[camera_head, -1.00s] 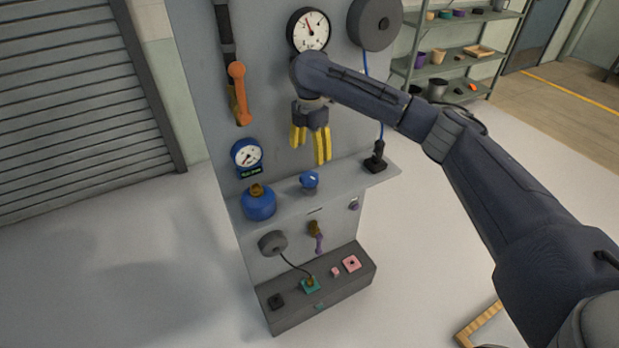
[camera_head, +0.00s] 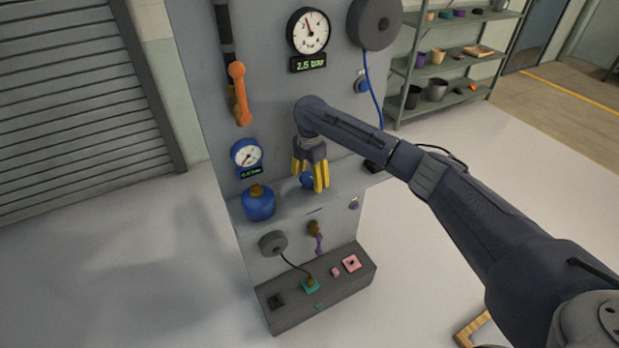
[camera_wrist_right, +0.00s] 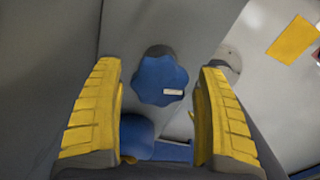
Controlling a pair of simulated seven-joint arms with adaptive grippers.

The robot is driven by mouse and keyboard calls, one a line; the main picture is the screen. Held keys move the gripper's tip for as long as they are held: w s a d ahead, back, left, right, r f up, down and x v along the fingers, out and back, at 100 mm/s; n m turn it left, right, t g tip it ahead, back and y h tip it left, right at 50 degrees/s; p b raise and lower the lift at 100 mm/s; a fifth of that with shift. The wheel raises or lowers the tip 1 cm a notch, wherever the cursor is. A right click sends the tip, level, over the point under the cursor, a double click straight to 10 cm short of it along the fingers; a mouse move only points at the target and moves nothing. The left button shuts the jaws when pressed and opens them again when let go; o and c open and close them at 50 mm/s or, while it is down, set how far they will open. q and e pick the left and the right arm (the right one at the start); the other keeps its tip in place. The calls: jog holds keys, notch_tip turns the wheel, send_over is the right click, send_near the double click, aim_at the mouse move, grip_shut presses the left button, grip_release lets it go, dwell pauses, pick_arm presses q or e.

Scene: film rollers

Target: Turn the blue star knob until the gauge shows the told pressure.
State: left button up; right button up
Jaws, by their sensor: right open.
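The blue star knob (camera_head: 306,181) is on the grey panel's shelf, partly hidden by my right gripper (camera_head: 311,180). In the right wrist view the lobed knob (camera_wrist_right: 160,80) with a pale mark lies between the two yellow fingers (camera_wrist_right: 158,68), with a gap on each side. The right gripper is open and points down at it. A black-rimmed gauge (camera_head: 308,33) is at the panel's top, its display (camera_head: 309,64) reading 2.5 bar. A blue-rimmed gauge (camera_head: 246,155) is lower left, its needle toward the lower left; its small display is hard to read. My left gripper is not in view.
A blue vessel (camera_head: 258,203) stands on the shelf (camera_head: 283,214) just left of the gripper. An orange handle (camera_head: 240,92) hangs above it. A grey reel (camera_head: 374,22) with a blue hose is at upper right. A low box (camera_head: 320,309) stands at the panel's foot.

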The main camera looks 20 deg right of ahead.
jog(key=shift+c, duration=0.5)
jog(key=c, duration=1.2)
jog(key=shift+o, duration=0.2)
jog(key=shift+m, duration=0.4)
jog(key=m, duration=0.3)
jog(key=shift+d, duration=0.1)
jog(key=m, duration=0.4)
jog(key=shift+m, duration=0.4)
